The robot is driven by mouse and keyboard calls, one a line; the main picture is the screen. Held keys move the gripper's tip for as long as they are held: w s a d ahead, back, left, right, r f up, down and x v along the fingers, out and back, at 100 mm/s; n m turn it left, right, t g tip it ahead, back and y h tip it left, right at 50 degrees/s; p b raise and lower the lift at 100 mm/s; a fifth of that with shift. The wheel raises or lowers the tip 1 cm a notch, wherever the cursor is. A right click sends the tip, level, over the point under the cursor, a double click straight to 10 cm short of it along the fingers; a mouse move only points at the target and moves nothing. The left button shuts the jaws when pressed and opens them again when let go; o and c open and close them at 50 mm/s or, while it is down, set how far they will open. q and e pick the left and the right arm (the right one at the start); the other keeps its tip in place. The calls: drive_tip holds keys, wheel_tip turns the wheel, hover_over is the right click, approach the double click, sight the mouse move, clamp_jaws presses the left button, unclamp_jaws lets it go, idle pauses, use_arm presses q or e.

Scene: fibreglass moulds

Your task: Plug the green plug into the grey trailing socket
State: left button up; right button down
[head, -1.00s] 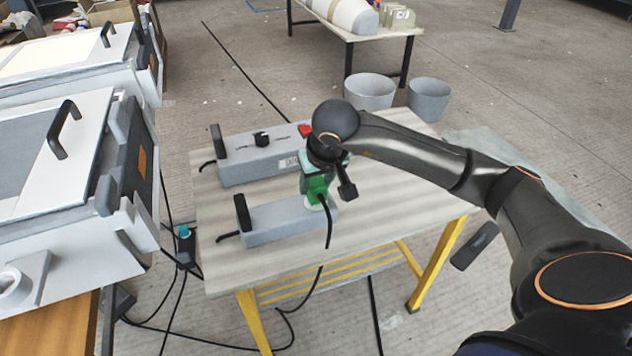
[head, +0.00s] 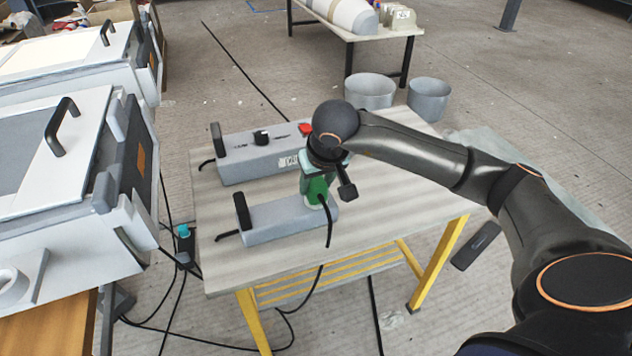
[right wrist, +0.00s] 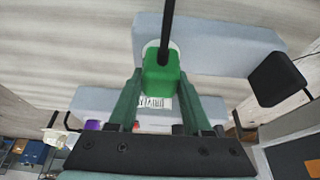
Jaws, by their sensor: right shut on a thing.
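The green plug (head: 317,190) is between the fingers of my right gripper (head: 315,178), which is shut on it and points down. A black cord runs from the plug towards the front table edge. The grey trailing socket (head: 272,222) is the long front box on the table, with a black upright piece at its left end. The plug is at the box's right end, over a pale round outlet; I cannot tell how deep it sits. The right wrist view shows the plug (right wrist: 162,75) between the fingers, against the socket (right wrist: 225,48). My left gripper is out of view.
A second grey box (head: 250,160) with a black knob and red switch lies behind the socket on the wooden table (head: 390,205). White machines with black handles (head: 62,128) stand at the left. Two grey tubs (head: 429,98) stand behind the table. Cables lie on the floor.

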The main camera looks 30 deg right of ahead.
drive_tip(key=shift+f, duration=0.3)
drive_tip(key=shift+c, duration=1.3)
unclamp_jaws()
drive_tip(key=p+v, duration=0.1)
drive_tip(key=v, duration=1.1)
drive_tip(key=shift+s+r+p, duration=0.2)
drive_tip(key=shift+p, duration=0.1)
drive_tip(key=shift+a, duration=0.1)
